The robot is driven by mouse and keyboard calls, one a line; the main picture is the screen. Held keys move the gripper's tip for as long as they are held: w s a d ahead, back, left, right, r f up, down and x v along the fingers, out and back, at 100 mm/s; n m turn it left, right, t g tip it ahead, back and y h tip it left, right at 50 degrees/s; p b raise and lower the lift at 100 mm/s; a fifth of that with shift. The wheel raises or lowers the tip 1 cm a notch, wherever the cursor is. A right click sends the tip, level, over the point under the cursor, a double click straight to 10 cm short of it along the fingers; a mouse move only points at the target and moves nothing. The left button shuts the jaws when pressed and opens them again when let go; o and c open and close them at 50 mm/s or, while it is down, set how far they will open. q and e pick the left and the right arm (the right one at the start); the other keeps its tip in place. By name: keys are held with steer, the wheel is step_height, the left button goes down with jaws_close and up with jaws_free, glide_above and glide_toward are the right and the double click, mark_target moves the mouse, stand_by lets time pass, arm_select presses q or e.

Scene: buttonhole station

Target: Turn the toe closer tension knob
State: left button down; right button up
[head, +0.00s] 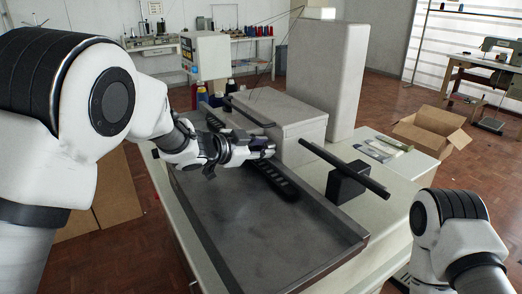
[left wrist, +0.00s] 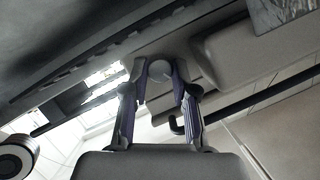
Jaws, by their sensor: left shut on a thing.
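The toe closer tension knob (left wrist: 160,69) is a small round grey knob under the machine's body in the left wrist view. My left gripper (left wrist: 160,78) has its two fingers on either side of the knob and is shut on it. In the head view my left gripper (head: 268,148) reaches in from the left, at the front of the pale machine (head: 302,127), above the dark metal tray. The knob is hidden there by the gripper. My right arm shows at the lower right, but its gripper is out of the picture.
The dark tray (head: 240,245) is clear at the front. A black bar on a block (head: 346,184) stands right of my left gripper, and a slotted black arm (head: 276,180) lies just below it. A tall pale housing (head: 328,75) rises behind. An open cardboard box (head: 432,130) is on the floor.

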arm_select(q)
steer(key=c, duration=1.2)
jaws_free()
steer(key=shift+w+d, duration=0.1)
steer(key=v, duration=1.2)
steer(key=shift+f, duration=0.1)
